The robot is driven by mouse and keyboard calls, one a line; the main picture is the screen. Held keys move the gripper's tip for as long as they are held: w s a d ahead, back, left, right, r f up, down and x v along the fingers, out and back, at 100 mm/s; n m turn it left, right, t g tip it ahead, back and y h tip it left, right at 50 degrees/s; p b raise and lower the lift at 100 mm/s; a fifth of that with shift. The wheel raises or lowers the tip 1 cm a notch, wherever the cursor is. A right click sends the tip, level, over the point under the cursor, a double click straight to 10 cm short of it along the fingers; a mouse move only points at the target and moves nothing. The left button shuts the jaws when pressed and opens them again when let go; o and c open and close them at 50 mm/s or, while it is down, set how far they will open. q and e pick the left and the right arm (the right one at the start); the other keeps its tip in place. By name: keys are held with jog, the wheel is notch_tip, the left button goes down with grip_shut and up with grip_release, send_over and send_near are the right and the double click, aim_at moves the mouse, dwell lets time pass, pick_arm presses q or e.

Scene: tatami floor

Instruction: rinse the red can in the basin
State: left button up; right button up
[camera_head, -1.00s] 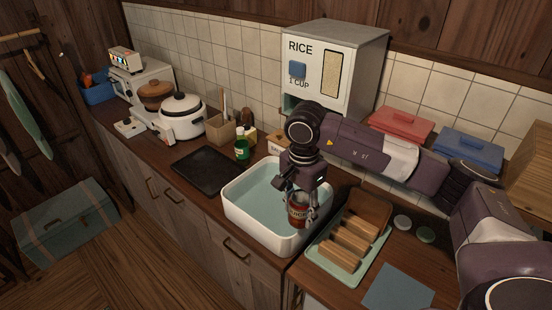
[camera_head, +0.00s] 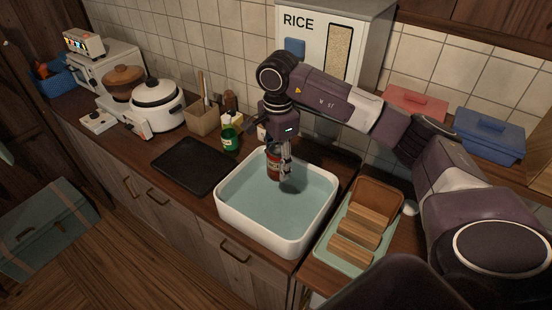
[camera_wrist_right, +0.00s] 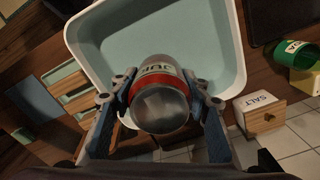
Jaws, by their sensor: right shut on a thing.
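The red can (camera_head: 273,163) is held upright in my right gripper (camera_head: 284,172), over the back part of the white basin (camera_head: 245,225). The basin holds pale blue water. In the right wrist view the fingers of my right gripper (camera_wrist_right: 160,108) are closed on both sides of the can (camera_wrist_right: 160,92), and its metal end faces the camera. The basin (camera_wrist_right: 240,70) lies beyond it. I cannot tell whether the can's lower end touches the water. My left gripper is not in view.
A black tray (camera_head: 194,166) lies left of the basin, with a green can (camera_head: 229,139) behind it. A rack with wooden blocks (camera_head: 345,257) stands close on the right. The rice dispenser (camera_head: 310,24) is behind. A salt box (camera_wrist_right: 262,110) shows in the right wrist view.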

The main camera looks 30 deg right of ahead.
aim_at(277, 176)
jog(key=shift+w+f+b, duration=0.25)
jog(key=shift+f+b, duration=0.2)
jog(key=shift+f, duration=0.7)
notch_tip(277, 176, down, 2)
jog(key=shift+f+b, duration=0.1)
jog(key=shift+b, duration=0.7)
jog(key=shift+f+b, duration=0.3)
jog(key=shift+f, duration=0.1)
notch_tip(277, 176, down, 5)
jog(key=b, duration=0.4)
jog(key=shift+f, duration=0.15)
pick_arm(q)
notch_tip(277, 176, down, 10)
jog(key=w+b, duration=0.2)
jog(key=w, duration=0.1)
jog(key=shift+b, duration=0.3)
pick_arm(e)
jog(key=shift+f, duration=1.6)
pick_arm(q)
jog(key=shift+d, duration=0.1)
pick_arm(e)
jog(key=shift+s, duration=0.1)
